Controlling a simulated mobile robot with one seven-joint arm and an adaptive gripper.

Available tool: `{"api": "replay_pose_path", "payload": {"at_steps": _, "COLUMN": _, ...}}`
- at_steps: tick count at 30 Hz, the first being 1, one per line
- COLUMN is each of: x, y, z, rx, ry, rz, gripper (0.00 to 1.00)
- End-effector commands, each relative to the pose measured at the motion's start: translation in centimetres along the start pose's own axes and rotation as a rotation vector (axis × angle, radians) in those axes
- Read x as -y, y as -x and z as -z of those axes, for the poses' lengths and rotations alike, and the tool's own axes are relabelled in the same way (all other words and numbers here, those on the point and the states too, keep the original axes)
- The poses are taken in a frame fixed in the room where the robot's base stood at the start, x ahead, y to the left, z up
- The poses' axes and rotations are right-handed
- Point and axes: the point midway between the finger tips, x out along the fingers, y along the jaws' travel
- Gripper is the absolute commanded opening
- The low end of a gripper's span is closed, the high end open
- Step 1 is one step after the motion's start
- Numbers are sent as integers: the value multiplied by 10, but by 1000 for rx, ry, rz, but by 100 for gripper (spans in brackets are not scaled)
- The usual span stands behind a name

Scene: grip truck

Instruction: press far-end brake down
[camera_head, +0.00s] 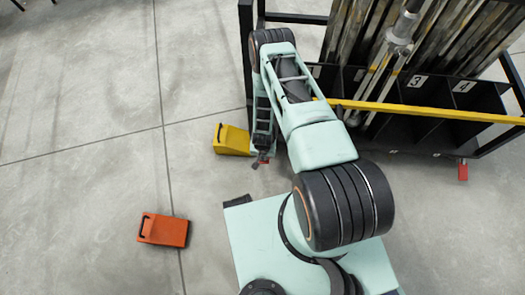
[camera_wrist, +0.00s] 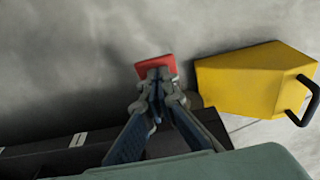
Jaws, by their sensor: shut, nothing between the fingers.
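The far-end brake is a small red pedal (camera_wrist: 155,66) at the top middle of the wrist view. In the head view its red edge (camera_head: 256,164) shows at the end of my arm. My gripper (camera_wrist: 160,74) is shut and empty, with its fingertips over the lower part of the pedal. My gripper (camera_head: 262,156) points down there in the head view. I cannot tell whether the tips touch the pedal or how far down it is. The truck (camera_head: 428,112) is a black rack with a yellow bar and numbered slots.
A yellow wedge (camera_head: 231,140) with a black handle lies close beside my gripper; the wrist view shows it on the right (camera_wrist: 250,80). An orange wedge (camera_head: 163,230) lies on the floor at lower left. Another red pedal (camera_head: 462,171) is at the truck's right end. The left floor is mostly clear.

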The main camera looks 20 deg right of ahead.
Motion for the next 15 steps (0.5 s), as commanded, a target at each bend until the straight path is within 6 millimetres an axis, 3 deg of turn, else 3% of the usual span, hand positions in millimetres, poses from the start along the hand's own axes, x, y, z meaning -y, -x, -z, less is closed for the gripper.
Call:
{"api": "replay_pose_path", "payload": {"at_steps": 6, "x": -2, "y": -15, "z": -14, "rx": -65, "ry": 1, "rz": -1, "gripper": 0}}
{"api": "replay_pose_path", "payload": {"at_steps": 15, "x": -2, "y": -33, "z": -12, "rx": -141, "ry": 1, "rz": 0, "gripper": 0}}
